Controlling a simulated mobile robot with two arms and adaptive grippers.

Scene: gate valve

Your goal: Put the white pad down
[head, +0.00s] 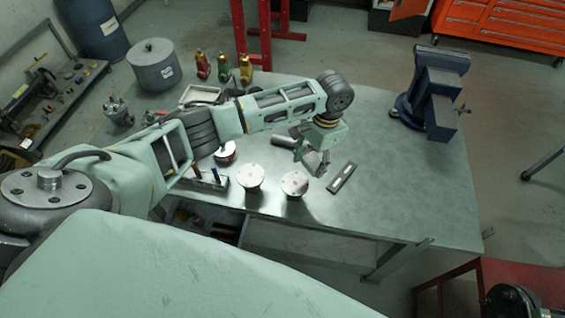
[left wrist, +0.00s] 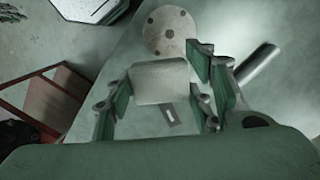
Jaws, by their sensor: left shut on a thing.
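My left gripper (head: 313,160) is over the workbench top, close to the round flanged discs. In the left wrist view the gripper (left wrist: 158,97) is shut on the white pad (left wrist: 160,80), a pale block with rounded corners held between its green-lined fingers. In the head view the pad is hard to tell from the gripper. I cannot tell whether it touches the bench. My right gripper does not show.
Two pale discs (head: 250,177) (head: 295,184) and a dark slotted plate (head: 342,177) lie near the bench's front edge. A grey cylinder (left wrist: 258,63) lies beside the gripper. A blue vise (head: 435,95) stands at right. The bench's right part (head: 420,185) is clear.

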